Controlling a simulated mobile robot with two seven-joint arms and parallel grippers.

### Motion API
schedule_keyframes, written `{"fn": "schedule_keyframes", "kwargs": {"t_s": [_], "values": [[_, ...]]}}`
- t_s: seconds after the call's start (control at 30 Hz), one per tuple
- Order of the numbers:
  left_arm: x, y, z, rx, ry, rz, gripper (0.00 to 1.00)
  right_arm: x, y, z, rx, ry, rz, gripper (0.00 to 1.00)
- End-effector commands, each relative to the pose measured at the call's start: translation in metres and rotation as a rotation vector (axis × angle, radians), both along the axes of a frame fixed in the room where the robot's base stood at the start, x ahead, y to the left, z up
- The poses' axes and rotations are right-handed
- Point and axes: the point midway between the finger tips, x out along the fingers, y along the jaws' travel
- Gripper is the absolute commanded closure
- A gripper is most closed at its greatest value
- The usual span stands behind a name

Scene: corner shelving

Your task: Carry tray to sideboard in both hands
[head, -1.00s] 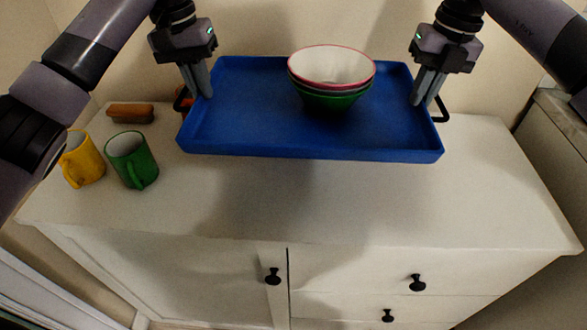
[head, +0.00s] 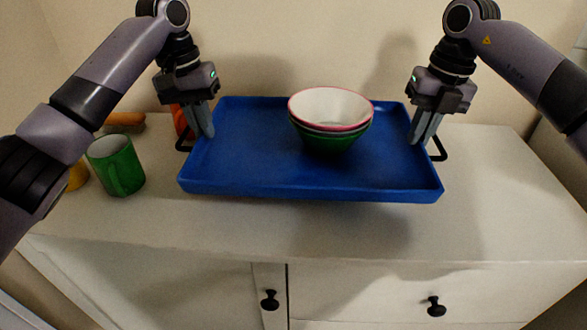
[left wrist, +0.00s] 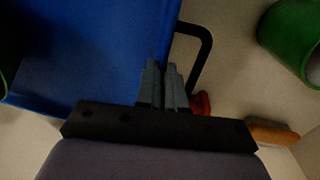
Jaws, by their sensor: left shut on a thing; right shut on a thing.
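A blue tray (head: 250,178) with black side handles is held level just above the white sideboard (head: 470,220), its shadow falling on the top in front of it. A stack of bowls (head: 330,115), white inside with a pink rim and a green one at the bottom, stands on the tray right of its middle. My left gripper (head: 203,132) is shut on the tray's left side near its handle; it also shows in the left wrist view (left wrist: 164,75). My right gripper (head: 421,138) is shut on the tray's right side. Whether the tray touches the sideboard is hard to tell.
A green mug (head: 117,165) stands on the sideboard left of the tray. A yellow mug (head: 77,176) is mostly hidden behind my left arm. A brown-orange block (head: 125,119) and a red item (head: 179,121) lie behind. The top's front and right are clear.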

Motion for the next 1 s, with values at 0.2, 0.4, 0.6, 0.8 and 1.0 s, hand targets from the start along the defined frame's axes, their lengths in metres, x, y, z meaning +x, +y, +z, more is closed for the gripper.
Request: {"fn": "schedule_keyframes", "kwargs": {"t_s": [0.2, 0.4, 0.6, 0.8, 1.0], "values": [[0.000, 0.002, 0.001, 0.002, -0.003, 0.003, 1.00, 0.001, -0.002, 0.002, -0.001, -0.003, -0.004, 1.00], [0.000, 0.002, -0.002, 0.002, -0.003, 0.003, 1.00, 0.001, -0.002, -0.002, -0.001, -0.002, -0.004, 1.00], [0.000, 0.002, -0.008, 0.002, -0.003, 0.003, 1.00, 0.001, -0.002, -0.008, -0.001, -0.002, -0.004, 1.00], [0.000, 0.002, -0.017, 0.002, -0.003, 0.003, 1.00, 0.001, -0.002, -0.016, -0.001, -0.002, -0.004, 1.00], [0.000, 0.002, -0.025, 0.002, -0.003, 0.003, 1.00, 0.001, -0.002, -0.024, -0.001, -0.003, -0.004, 1.00]]}}
